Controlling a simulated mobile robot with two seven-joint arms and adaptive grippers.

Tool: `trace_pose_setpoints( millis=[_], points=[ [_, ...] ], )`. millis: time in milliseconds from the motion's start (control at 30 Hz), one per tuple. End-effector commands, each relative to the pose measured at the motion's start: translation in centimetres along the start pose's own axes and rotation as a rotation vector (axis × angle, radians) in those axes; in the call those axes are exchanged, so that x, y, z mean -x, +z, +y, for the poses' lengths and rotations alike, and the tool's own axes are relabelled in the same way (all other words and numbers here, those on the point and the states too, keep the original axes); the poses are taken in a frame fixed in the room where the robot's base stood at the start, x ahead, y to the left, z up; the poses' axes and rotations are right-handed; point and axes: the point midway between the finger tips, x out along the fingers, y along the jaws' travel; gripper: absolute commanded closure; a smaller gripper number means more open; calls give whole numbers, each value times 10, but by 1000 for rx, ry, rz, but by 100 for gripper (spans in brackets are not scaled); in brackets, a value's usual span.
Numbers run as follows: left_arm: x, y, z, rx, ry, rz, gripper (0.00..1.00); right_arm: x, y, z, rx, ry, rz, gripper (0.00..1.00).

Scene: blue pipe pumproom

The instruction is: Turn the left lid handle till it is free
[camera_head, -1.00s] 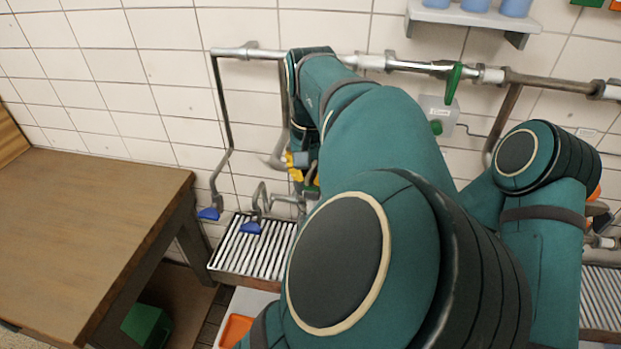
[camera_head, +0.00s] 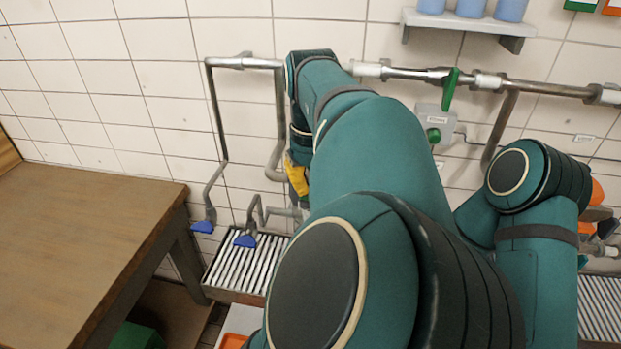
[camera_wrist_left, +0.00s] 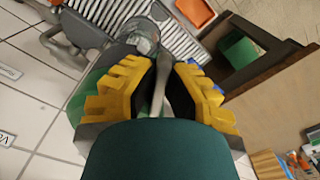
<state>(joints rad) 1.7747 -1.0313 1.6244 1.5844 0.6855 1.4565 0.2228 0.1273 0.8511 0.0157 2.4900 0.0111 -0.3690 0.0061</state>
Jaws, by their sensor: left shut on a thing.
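In the left wrist view, my left gripper (camera_wrist_left: 158,95) has yellow ridged fingers, shut on a thin grey bar (camera_wrist_left: 158,85), which looks like the lid handle. The bar runs up between the fingers towards a clear, glass-like round part (camera_wrist_left: 140,35). A green rounded surface (camera_wrist_left: 78,105) lies behind the left finger. In the head view, only a yellow piece of my left gripper (camera_head: 297,177) shows beside the pipes. My arm hides the lid and handle there. My right gripper (camera_head: 600,222) is partly visible at the right edge, its fingers unclear.
A wooden table (camera_head: 85,235) stands at the left. Blue-ended spouts (camera_head: 204,226) hang near a slatted metal grate (camera_head: 245,262). A wall pipe (camera_head: 420,75) with a green lever (camera_head: 450,90) runs behind my arms. A shelf (camera_head: 470,22) is above.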

Motion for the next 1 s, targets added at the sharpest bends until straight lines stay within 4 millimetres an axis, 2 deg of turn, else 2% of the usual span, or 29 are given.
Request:
trace_pose_setpoints(
  millis=[533,567,600,633,1000],
  points=[
    [-2,1,0,25,-2,-4,100,0,0,0,0,0,0,53],
    [-2,1,0,25,-2,-4,82,0,0,0,0,0,0,53],
    [-2,1,0,25,-2,-4,68,0,0,0,0,0,0,53],
    [-2,1,0,25,-2,-3,60,0,0,0,0,0,0,53],
    [0,0,0,25,0,0,60,0,0,0,0,0,0,53]
  ],
)
